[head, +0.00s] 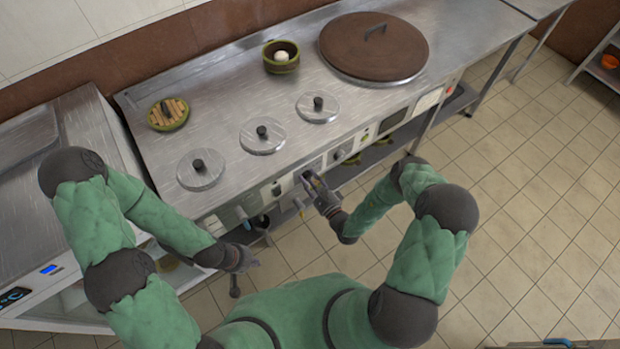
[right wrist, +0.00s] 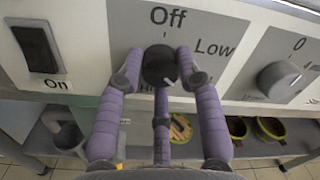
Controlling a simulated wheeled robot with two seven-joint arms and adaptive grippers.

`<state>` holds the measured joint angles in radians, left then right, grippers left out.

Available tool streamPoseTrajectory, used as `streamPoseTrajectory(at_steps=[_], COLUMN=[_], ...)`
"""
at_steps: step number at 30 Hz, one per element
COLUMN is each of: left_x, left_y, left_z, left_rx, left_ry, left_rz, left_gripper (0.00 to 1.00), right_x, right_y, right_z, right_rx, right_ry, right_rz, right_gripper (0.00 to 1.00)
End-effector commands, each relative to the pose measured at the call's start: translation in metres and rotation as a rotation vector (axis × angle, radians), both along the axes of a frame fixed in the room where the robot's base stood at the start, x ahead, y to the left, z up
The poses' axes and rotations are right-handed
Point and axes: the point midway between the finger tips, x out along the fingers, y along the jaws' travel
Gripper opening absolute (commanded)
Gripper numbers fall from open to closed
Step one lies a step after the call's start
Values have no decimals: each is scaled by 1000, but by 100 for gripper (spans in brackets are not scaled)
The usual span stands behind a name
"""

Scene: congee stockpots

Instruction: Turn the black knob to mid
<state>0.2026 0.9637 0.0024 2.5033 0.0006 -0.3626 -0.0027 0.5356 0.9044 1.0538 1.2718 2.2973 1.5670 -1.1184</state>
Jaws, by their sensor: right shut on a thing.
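The black knob (right wrist: 160,68) is on the light front panel, under the printed word Off, with Low at its upper right. A small pale mark on it points to the lower right. A label at its lower left is partly hidden by a finger. My right gripper (right wrist: 161,72) has its purple fingers closed around the knob from both sides, with a third finger below. In the head view, my right gripper (head: 310,182) is at the counter's front panel and hides the knob. My left gripper (head: 246,264) hangs before the counter, away from the knob; its jaws are unclear.
A grey knob (right wrist: 280,80) marked 0 sits right of the black knob, and a black rocker switch (right wrist: 37,48) sits left. Bowls (right wrist: 237,128) stand on a shelf below. The steel counter (head: 225,110) holds small lids and a large brown lid (head: 372,46). Tiled floor lies open at right.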

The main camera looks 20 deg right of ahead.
Motion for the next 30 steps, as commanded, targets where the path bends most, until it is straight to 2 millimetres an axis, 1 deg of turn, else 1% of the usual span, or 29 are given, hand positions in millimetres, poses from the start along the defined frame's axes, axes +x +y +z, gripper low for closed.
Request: streamPoseTrajectory(at_steps=[9,25,26,27,28,30], left_x=[0,0,0,0,0,0], left_y=[0,0,0,0,0,0], left_z=[4,4,4,4,4,4], left_rx=[0,0,0,0,0,0], left_ry=[0,0,0,0,0,0], left_rz=[0,0,0,0,0,0], left_gripper=[0,0,0,0,0,0], right_x=[0,0,0,0,0,0], right_y=[-1,-1,-1,-1,-1,-1], right_z=[-1,-1,-1,-1,-1,-1], right_rx=[-105,-123,-123,-123,-123,-123], right_ry=[-34,-41,-41,-41,-42,-42], right_rz=[-2,-3,-3,-3,-2,-2], right_gripper=[3,3,45,56,60,60])
